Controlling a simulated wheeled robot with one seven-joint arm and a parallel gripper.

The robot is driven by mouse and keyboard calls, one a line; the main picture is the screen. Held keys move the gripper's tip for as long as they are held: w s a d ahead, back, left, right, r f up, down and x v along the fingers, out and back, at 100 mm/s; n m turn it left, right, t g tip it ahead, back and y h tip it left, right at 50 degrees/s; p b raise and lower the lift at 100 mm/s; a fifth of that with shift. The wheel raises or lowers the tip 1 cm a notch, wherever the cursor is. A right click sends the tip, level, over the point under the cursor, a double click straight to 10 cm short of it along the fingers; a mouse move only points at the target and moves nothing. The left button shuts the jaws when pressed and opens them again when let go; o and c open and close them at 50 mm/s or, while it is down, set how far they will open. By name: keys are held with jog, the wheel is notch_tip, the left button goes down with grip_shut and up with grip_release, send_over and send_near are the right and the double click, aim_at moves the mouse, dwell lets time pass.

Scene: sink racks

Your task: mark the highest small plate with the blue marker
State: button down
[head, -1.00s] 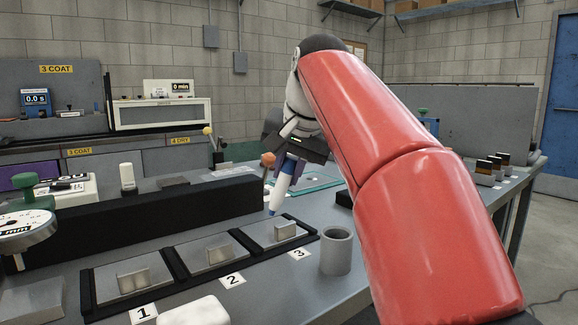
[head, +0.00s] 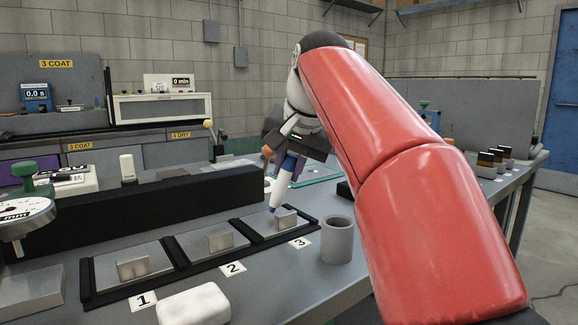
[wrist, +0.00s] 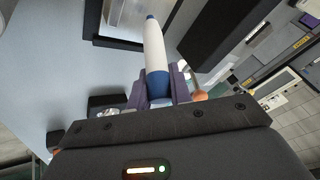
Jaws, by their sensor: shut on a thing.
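My gripper (head: 290,163) is shut on the blue marker (head: 279,192), which has a white body and blue ends. The marker points down, tilted, its tip near the upper left of the small plate at 3 (head: 287,219); contact cannot be told. The other small grey plates stand at 1 (head: 132,265) and 2 (head: 219,238), each on a flat metal tile in a black frame. Their heights look alike; I cannot tell which is highest. In the wrist view, the purple fingers (wrist: 155,88) hold the marker (wrist: 155,48).
A grey cup (head: 337,241) stands right of the frame. A white block (head: 194,303) lies in front. A long black bar (head: 150,205) runs behind the tiles, and a dial gauge (head: 22,216) stands at the left.

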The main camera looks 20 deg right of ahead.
jog(key=shift+f, duration=0.65)
dwell(1.4)
notch_tip(320, 180, up, 5)
jog(key=p, duration=0.5)
jog(key=shift+r+p, duration=0.45)
jog(key=shift+r, duration=0.65)
